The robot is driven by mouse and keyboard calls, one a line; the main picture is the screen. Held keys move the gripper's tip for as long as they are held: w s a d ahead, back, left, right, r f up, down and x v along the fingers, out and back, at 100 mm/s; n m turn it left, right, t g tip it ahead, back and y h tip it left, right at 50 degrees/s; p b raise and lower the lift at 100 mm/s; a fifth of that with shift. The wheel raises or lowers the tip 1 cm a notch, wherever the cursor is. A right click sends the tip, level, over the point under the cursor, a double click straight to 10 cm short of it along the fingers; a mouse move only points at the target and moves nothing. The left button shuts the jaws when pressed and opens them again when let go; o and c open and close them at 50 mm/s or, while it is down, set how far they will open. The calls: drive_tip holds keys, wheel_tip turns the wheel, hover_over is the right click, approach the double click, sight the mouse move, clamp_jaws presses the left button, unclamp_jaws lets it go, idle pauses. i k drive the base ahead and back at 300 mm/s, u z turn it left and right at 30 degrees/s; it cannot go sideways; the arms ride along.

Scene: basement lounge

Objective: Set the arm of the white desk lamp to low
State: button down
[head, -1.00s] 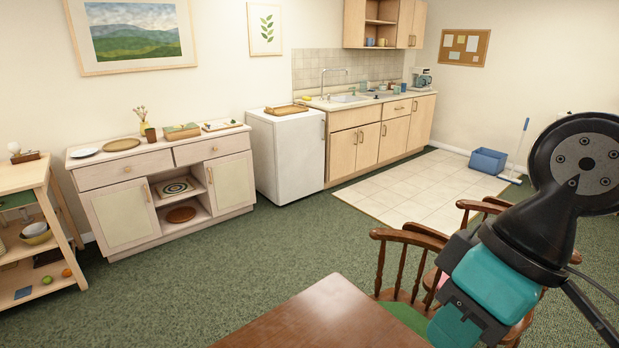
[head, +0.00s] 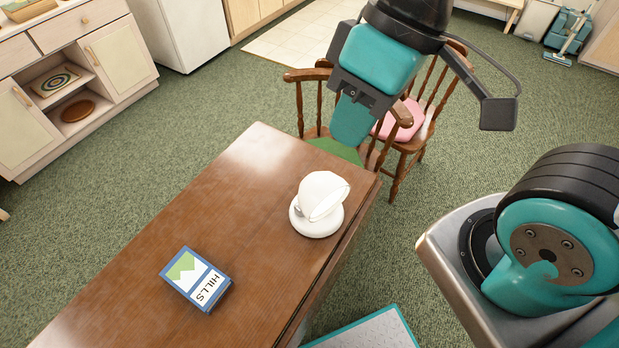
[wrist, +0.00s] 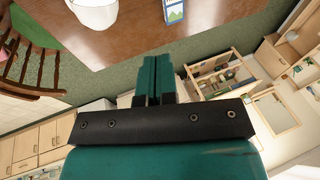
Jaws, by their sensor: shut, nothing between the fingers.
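The white desk lamp (head: 320,204) stands on a round white base near the right end of the brown wooden table (head: 205,232). Its rounded head sits close above the base and tilts to the right; its arm is mostly hidden. Part of the lamp shows at the top left of the wrist view (wrist: 95,10). My gripper (head: 350,122) is above and beyond the lamp, at the table's far right end, apart from it. In the wrist view its teal fingers (wrist: 155,68) are together and empty.
A book marked HILLS (head: 196,279) lies on the table left of the lamp. Wooden chairs (head: 408,130) with pink and green seats stand at the table's far end, close to my gripper. A pale cabinet (head: 75,75) is at the far left. The table's middle is clear.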

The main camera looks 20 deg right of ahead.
sight(320, 192)
drive_tip(key=k, duration=0.5)
drive_tip(key=z, duration=2.1)
drive_tip(key=i, duration=2)
drive_tip(key=u, duration=2.4)
